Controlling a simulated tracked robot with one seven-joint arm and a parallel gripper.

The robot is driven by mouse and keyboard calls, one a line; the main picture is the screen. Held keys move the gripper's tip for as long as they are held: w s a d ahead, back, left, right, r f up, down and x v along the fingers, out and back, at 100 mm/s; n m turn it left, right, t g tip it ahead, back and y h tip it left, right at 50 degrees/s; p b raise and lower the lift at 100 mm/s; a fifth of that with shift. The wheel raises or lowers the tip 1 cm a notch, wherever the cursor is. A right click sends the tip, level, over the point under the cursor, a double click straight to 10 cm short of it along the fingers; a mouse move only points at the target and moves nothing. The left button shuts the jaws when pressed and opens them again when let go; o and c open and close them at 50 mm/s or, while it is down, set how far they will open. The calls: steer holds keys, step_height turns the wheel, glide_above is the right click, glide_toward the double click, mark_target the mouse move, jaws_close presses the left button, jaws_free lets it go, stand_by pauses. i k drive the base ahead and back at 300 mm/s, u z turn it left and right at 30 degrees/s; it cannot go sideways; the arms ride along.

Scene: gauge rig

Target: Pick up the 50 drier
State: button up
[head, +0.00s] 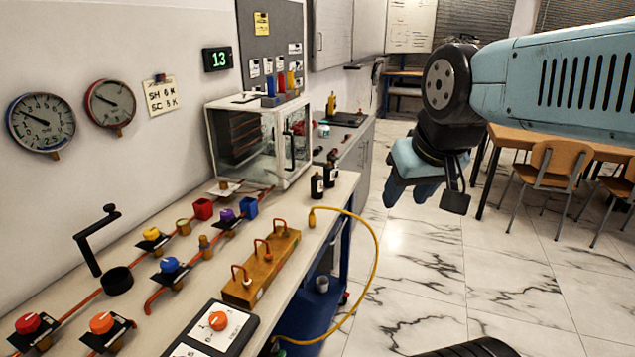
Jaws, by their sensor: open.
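My gripper (412,190) hangs at upper right, above the marble floor and to the right of the bench. It is open, points down and holds nothing visible. Two small black cylinders with pale labels stand upright on the bench near its right edge: a nearer black cylinder (317,187) and a farther black cylinder (330,175). Their labels are too small to read, so I cannot tell which thing is the 50 drier. My gripper is well apart from both, to their right.
The bench (345,190) carries valves on red pipes, a wooden block (262,268) with hooks, a glass-walled case (262,140) and a black crank (98,240). A yellow hose (375,250) arcs over the bench's right edge. Open floor lies right; chairs (550,170) stand beyond.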

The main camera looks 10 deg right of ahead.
mark_target(316, 180)
steer(key=z, duration=0.15)
steer(key=i, duration=0.1)
steer(key=u, duration=0.2)
steer(key=k, duration=1.3)
steer(key=z, duration=0.35)
steer(key=i, duration=0.65)
steer(key=z, duration=0.6)
steer(key=i, duration=1.55)
steer(key=u, duration=0.55)
